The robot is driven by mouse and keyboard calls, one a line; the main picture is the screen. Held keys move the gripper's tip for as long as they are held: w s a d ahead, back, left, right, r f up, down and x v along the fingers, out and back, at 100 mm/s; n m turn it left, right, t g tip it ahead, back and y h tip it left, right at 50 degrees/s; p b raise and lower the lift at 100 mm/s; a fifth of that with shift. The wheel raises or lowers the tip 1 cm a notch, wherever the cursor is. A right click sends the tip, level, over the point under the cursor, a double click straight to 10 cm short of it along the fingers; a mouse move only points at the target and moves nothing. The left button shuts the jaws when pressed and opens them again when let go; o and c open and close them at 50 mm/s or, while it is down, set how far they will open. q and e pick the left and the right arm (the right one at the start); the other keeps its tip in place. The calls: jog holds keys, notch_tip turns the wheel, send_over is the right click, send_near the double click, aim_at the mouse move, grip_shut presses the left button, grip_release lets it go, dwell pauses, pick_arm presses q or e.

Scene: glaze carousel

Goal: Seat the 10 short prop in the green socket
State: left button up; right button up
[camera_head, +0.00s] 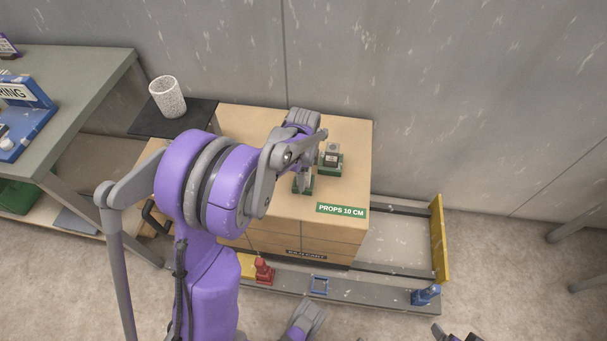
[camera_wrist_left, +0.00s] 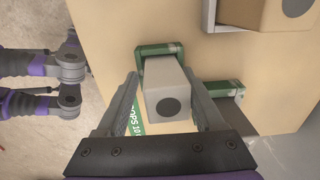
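A short grey prop (camera_wrist_left: 168,103) with a dark round mark on its end stands at a green holder (camera_wrist_left: 141,62) on the tan box top. My left gripper (camera_wrist_left: 162,75) is around it, one finger on each side. A gap shows at the left finger, so it looks open. In the head view my left gripper (camera_head: 304,172) reaches down to a green holder (camera_head: 302,189), and my arm hides most of the prop. A second grey prop (camera_head: 332,150) stands in another green holder (camera_head: 331,170) just behind. I see no separate green socket with certainty.
Below are a red post (camera_head: 264,271), an empty blue square socket (camera_head: 319,285) and a blue post (camera_head: 426,295) along a grey rail. A speckled cup (camera_head: 168,98) stands on a dark shelf. A workbench (camera_head: 88,85) is at left.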

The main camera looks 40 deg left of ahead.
pick_arm(q)
jog(key=shift+o, duration=0.4)
jog(key=shift+r, duration=0.35)
notch_tip(320, 180, up, 11)
jog(key=shift+f+p, duration=0.15)
jog(key=shift+p, duration=1.1)
jog(key=shift+r, duration=0.3)
jog(key=shift+s+d+r, duration=0.1)
jog(key=shift+d+r, duration=0.1)
jog(key=shift+r, duration=0.05)
jog(key=s+d+n+t, duration=0.4)
jog(key=s+d+n, duration=0.8)
jog(key=s+d, duration=0.3)
jog(key=shift+s+d+f+t, duration=0.15)
jog(key=shift+s+d+t, duration=0.2)
jog(key=shift+s, duration=0.7)
jog(key=shift+a, duration=0.15)
